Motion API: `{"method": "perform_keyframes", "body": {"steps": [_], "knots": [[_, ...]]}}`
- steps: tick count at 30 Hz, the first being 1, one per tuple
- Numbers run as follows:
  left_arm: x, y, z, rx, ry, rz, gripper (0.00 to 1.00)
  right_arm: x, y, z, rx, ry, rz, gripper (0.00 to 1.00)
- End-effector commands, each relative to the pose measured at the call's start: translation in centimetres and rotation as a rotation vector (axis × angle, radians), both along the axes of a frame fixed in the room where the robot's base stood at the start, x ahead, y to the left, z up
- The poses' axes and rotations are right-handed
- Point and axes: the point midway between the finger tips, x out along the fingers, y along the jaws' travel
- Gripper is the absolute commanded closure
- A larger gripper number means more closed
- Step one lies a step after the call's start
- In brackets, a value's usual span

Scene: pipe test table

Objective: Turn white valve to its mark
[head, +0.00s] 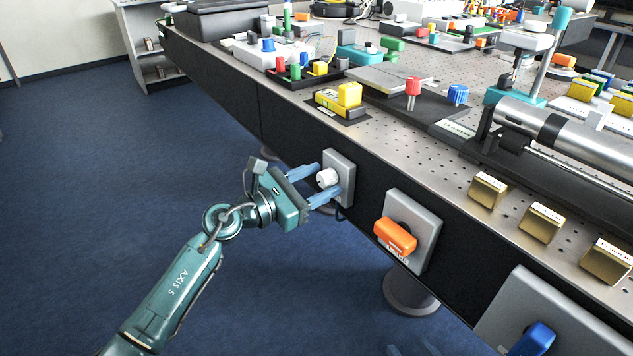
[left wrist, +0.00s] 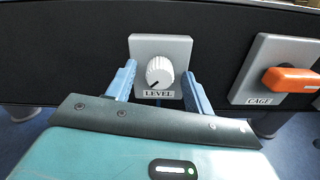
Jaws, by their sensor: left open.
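The white valve (head: 327,177) is a ribbed round knob on a grey plate (head: 345,163) fixed to the black front side of the table. In the left wrist view the white valve (left wrist: 160,72) has a dark pointer line toward its lower left, and the plate (left wrist: 160,42) reads "LEVEL". My left gripper (head: 325,182) is open, with its blue fingers on either side of the knob. In the left wrist view the fingers (left wrist: 158,80) show gaps to the knob on both sides. I cannot make out a separate mark.
An orange handle (head: 395,237) on a plate labelled "CAGE" is right of the white valve. A blue handle (head: 533,340) sits on another plate at the lower right. The perforated tabletop (head: 400,150) holds many fixtures. The blue floor at left is clear.

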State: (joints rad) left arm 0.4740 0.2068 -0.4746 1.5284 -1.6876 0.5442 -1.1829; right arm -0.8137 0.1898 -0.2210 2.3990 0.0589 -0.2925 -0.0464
Motion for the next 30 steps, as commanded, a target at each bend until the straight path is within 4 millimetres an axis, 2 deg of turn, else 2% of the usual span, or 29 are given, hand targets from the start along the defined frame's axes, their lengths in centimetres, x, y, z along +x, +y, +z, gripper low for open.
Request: {"method": "perform_keyframes", "body": {"steps": [2,18,25,30], "knots": [[0.0,0.0,0.0,0.000,0.000,0.000,0.49,0.0,0.0,0.0,0.000,0.000,0.000,0.64],[0.0,0.1,0.0,-0.001,0.001,0.000,0.93,0.0,0.1,0.0,0.001,-0.001,0.001,0.64],[0.0,0.1,0.0,-0.011,0.017,0.000,0.93,0.0,0.1,0.3,0.004,-0.001,0.000,0.64],[0.0,0.1,0.1,-0.048,0.070,0.000,0.93,0.1,-0.1,1.2,0.017,-0.008,-0.007,0.64]]}}
